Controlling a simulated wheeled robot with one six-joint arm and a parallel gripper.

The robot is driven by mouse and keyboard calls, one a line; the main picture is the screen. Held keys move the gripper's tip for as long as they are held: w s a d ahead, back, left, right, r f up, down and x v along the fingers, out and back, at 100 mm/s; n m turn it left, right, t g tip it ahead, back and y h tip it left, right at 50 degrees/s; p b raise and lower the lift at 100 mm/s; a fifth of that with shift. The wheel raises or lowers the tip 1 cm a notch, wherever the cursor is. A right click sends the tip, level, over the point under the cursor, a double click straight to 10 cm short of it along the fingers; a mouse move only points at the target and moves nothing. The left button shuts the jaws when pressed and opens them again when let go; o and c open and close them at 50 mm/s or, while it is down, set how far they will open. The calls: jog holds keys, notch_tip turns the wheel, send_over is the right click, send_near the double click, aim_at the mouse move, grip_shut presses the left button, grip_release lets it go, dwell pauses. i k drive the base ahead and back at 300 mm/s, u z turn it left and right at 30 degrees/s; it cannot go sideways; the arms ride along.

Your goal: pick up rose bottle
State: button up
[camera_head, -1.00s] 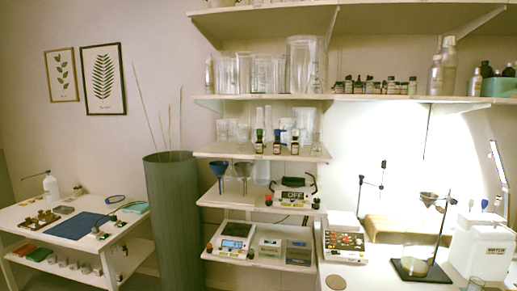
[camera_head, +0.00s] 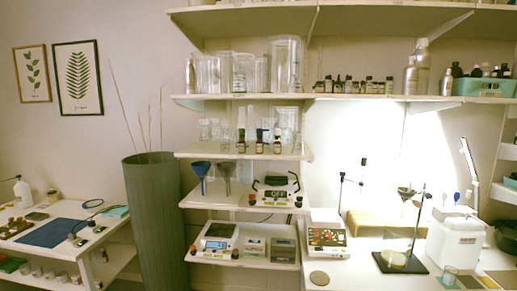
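No bottle can be told as the rose bottle, because the labels are too small to read. Three small dark bottles with pale labels stand on the middle shelf (camera_head: 200,153): a left one (camera_head: 241,146), a middle one (camera_head: 259,147) and a right one (camera_head: 277,147). A row of several small dark bottles (camera_head: 354,87) stands on the shelf above, right of the glass beakers. My gripper is not in view.
A tall green-grey ribbed vase (camera_head: 155,220) stands between the left table (camera_head: 118,235) and the shelves. Funnels (camera_head: 201,172) and scales (camera_head: 217,236) fill the lower shelves. A stand with a beaker (camera_head: 397,250) and a white container (camera_head: 453,240) occupy the right bench.

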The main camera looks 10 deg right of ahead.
aim_at(277, 144)
jog(key=u, duration=0.3)
jog(key=i, duration=1.35)
jog(key=u, duration=0.05)
